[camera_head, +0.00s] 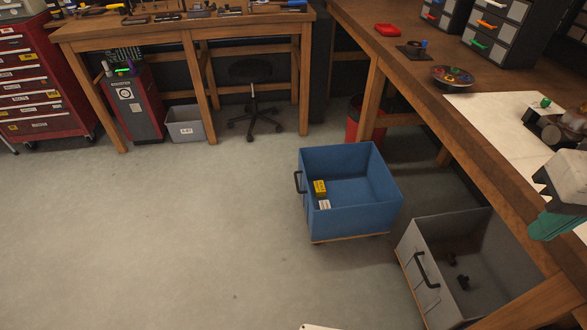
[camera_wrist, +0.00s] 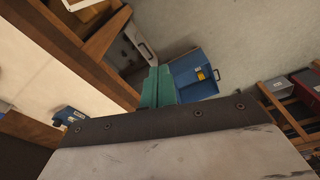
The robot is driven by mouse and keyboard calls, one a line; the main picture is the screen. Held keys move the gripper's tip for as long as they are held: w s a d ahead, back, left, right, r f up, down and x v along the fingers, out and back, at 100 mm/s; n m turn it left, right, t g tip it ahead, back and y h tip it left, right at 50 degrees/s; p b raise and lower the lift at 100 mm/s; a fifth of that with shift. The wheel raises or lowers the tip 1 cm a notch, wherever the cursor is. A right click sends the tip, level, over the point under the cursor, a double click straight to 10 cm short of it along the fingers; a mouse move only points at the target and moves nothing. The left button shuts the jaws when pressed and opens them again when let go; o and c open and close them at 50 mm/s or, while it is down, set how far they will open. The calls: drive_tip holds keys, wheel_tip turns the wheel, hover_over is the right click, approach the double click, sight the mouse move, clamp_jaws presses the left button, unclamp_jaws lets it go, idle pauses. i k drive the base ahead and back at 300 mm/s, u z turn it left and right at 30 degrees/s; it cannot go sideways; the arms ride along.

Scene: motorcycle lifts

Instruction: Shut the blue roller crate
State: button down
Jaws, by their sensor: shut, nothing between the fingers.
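The blue roller crate (camera_head: 357,221) stands on the floor, out in front of the right workbench. It is open at the top, with a black handle (camera_head: 298,182) on its left side. A yellow box (camera_head: 319,188) and a small white box (camera_head: 324,204) lie inside it. My gripper (camera_head: 552,226) has green fingers and is at the right edge, above the bench side and apart from the crate. In the wrist view my gripper (camera_wrist: 158,86) is shut and empty, and the blue crate (camera_wrist: 206,90) shows beyond its fingers, partly hidden.
A grey crate (camera_head: 421,287) with a black handle and small dark parts inside stands nearer, partly under the right workbench (camera_head: 455,130). A red bin (camera_head: 352,125) stands behind the blue crate. A stool (camera_head: 252,100) is at the back. The floor to the left is clear.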

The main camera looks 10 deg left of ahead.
sight(365, 199)
drive_tip(key=u, duration=0.5)
drive_tip(key=i, duration=1.25)
drive_tip(key=u, duration=0.55)
